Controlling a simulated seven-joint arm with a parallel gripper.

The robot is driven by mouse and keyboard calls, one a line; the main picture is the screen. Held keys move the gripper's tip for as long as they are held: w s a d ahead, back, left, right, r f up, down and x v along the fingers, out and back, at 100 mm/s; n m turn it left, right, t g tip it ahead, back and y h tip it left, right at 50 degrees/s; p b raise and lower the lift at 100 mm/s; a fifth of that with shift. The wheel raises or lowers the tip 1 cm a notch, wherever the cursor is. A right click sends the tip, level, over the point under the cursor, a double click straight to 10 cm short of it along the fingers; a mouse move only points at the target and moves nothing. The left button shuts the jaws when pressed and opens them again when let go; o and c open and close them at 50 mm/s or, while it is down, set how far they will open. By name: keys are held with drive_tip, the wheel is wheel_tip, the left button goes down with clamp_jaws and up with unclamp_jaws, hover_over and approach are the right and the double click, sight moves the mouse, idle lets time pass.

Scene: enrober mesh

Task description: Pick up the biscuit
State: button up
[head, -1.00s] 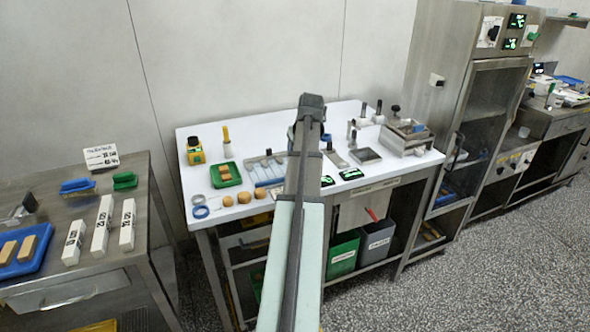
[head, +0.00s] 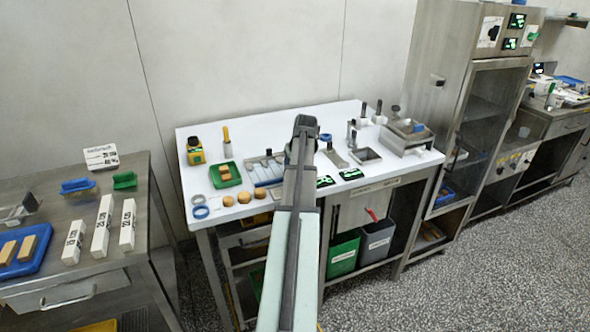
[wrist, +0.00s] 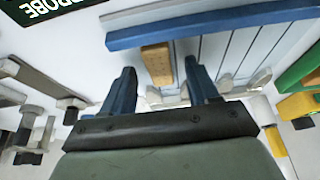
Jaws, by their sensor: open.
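A tan oblong biscuit (wrist: 157,64) shows in the wrist view, lying on a pale slatted rack (wrist: 222,52) with a blue edge bar (wrist: 220,25). In the head view, the rack (head: 262,170) is partly hidden behind my arm, and I cannot make out this biscuit there.
A green tray (head: 219,183) with tan pieces stands left of the rack. Several round brown biscuits (head: 245,197) lie in front. Small metal tools and a metal box (head: 405,140) stand to the right. A lit display (wrist: 42,8) shows at the wrist view's upper left.

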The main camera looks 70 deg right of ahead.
drive_tip(key=shift+f, duration=0.25)
drive_tip(key=c, duration=0.9)
drive_tip(key=shift+r, duration=0.1)
